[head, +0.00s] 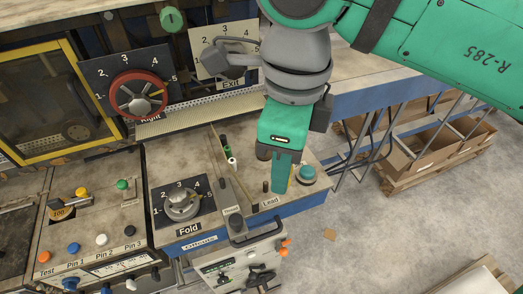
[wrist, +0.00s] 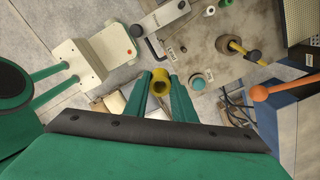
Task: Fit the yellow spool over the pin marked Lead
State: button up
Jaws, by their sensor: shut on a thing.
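My gripper (wrist: 160,88) is shut on the yellow spool (wrist: 160,79), whose open bore shows between the fingertips in the wrist view. In the head view my gripper (head: 282,185) points down over the right part of the worktop, and its green finger hides most of the spool. The pin (head: 266,186) behind the Lead label (head: 270,201) is a short dark post on the worktop. It stands bare, just left of my gripper in the head view. The spool is apart from it. The spool's exact height above the worktop is hard to tell.
A teal round button (head: 307,172) stands close to the right of my gripper. A green-and-white spool (head: 231,161) stands further left on the worktop (head: 190,158). The Fold dial (head: 182,204) is at the left. The worktop's right edge drops to open floor.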

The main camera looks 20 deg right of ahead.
aim_at(265, 182)
jog(key=w+f+n, duration=0.1)
jog(key=w, duration=0.1)
jog(key=w+f+n, duration=0.1)
jog(key=w+n, duration=0.1)
jog(key=w+f+n, duration=0.1)
jog(key=w, duration=0.1)
jog(key=shift+w+a+f, duration=0.1)
jog(key=shift+w+f, duration=0.1)
jog(key=shift+f, duration=1.15)
jog(key=shift+w+f, duration=0.15)
jog(key=shift+f, duration=0.2)
jog(key=shift+s+f, duration=0.25)
jog(key=shift+f, duration=2)
jog(key=shift+f, duration=0.1)
jog(key=shift+w, duration=0.1)
jog(key=o, duration=1.1)
